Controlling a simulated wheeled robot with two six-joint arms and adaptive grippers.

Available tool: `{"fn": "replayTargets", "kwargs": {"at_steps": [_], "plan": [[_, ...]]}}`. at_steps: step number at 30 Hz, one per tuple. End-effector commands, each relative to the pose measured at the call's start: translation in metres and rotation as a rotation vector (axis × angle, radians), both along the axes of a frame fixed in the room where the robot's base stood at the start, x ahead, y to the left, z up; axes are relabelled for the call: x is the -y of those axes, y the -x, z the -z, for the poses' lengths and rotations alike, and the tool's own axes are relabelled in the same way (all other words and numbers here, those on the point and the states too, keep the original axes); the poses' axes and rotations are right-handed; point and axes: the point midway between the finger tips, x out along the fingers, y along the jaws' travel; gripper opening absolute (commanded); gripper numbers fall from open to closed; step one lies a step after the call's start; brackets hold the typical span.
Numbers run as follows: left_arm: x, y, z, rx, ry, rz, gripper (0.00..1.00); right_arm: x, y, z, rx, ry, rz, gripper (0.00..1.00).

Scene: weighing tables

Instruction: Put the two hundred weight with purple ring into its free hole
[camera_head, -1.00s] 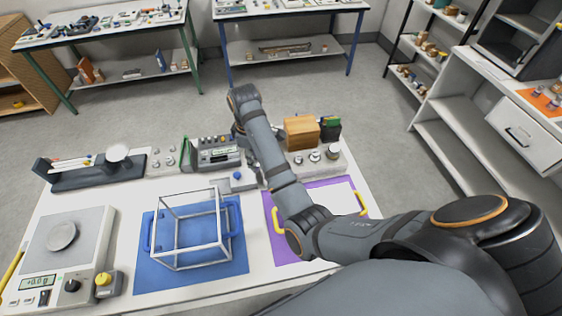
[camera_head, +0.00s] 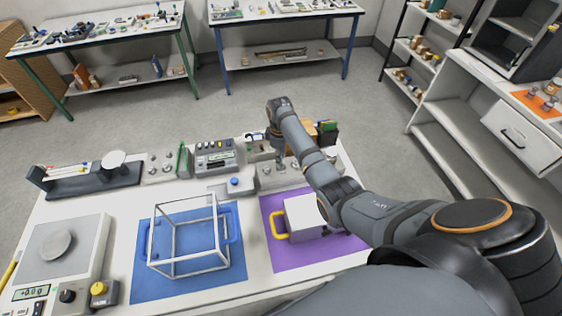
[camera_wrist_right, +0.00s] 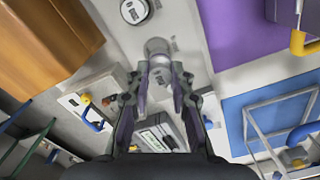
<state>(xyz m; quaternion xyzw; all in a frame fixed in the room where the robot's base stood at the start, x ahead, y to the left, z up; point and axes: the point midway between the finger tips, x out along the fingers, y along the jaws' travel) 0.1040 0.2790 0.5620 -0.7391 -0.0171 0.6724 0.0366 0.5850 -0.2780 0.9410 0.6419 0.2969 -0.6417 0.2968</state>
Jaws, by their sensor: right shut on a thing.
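My right gripper (camera_head: 280,154) is above the weight block (camera_head: 264,183) at the back of the table. In the right wrist view my right gripper (camera_wrist_right: 160,78) is shut on a silver weight (camera_wrist_right: 158,48), whose knobbed end shows between the fingers. A purple ring on it cannot be made out. The pale grey block (camera_wrist_right: 189,58) lies beneath it, and another silver weight (camera_wrist_right: 134,10) with a dark label stands in this block. Whether the held weight touches the block cannot be told. The free hole is not clearly visible. My left gripper is not in view.
A wooden block (camera_wrist_right: 45,40) stands close beside the gripper. A purple mat (camera_head: 292,253) with a grey box and yellow handle (camera_head: 279,226) lies in front. A blue mat (camera_head: 190,284) bears a wire-frame cube (camera_head: 182,221). A scale (camera_head: 85,255) stands at left.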

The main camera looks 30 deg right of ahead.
Motion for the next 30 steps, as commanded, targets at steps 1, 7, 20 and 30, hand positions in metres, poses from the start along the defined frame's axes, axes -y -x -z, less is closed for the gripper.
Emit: {"fn": "replayTargets", "kwargs": {"at_steps": [1,7,20,30], "plan": [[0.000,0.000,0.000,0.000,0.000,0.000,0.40,0.002,-0.001,0.001,0.001,0.001,0.000,0.00],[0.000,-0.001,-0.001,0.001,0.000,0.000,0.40,0.005,-0.001,0.031,-0.002,-0.001,0.001,0.00],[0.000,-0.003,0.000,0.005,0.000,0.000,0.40,0.005,-0.001,0.039,0.001,0.001,0.000,0.24],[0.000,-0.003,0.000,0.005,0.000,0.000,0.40,0.005,-0.001,0.039,0.000,0.000,0.000,0.45]]}}
